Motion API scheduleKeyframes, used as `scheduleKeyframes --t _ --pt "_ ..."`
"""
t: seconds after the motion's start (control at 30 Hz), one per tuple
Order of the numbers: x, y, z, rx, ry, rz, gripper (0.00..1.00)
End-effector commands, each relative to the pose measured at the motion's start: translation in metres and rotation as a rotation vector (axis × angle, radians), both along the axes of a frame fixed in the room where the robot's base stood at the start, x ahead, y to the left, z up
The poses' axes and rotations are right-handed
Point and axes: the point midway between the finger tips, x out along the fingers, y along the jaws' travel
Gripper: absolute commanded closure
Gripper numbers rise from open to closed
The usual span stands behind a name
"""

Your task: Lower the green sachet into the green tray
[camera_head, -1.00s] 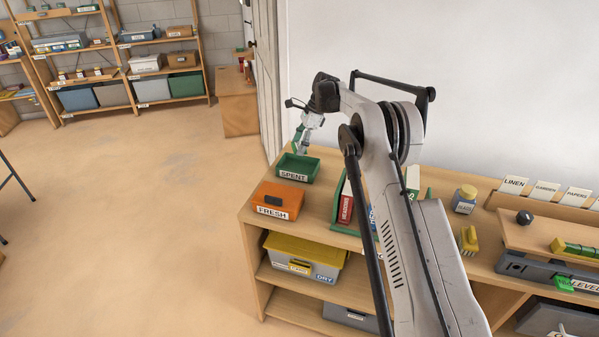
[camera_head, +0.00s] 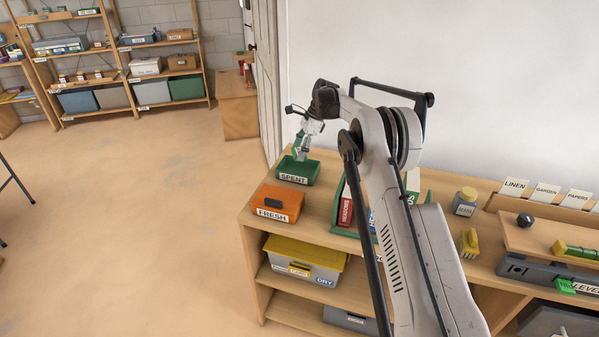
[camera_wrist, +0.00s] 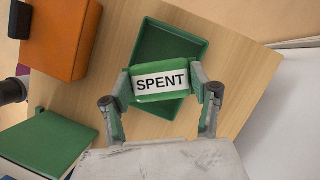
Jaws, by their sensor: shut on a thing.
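My gripper (camera_wrist: 168,92) is shut on the green sachet (camera_wrist: 146,97), with one finger at each short end. The sachet is a rounded green packet with a white SPENT label facing the wrist camera. It is over the near part of the green tray (camera_wrist: 175,43) and turned a little relative to it. In the head view the green tray (camera_head: 312,176), also labelled SPENT, stands near the table's far left corner. My gripper (camera_head: 300,154) points down over it. The sachet is hard to make out there, and its clearance from the tray floor cannot be told.
An orange FRESH box (camera_head: 284,203) stands in front of the tray; it also shows at upper left in the wrist view (camera_wrist: 62,38). A green holder with upright books (camera_head: 346,212) stands to the right. Bare wood surrounds the tray, with the white wall behind.

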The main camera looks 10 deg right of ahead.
Motion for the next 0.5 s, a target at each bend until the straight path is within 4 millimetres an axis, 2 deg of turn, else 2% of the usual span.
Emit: scheduleKeyframes --t 0.5 --pt "0.000 0.000 -0.020 0.000 0.000 0.000 0.68"
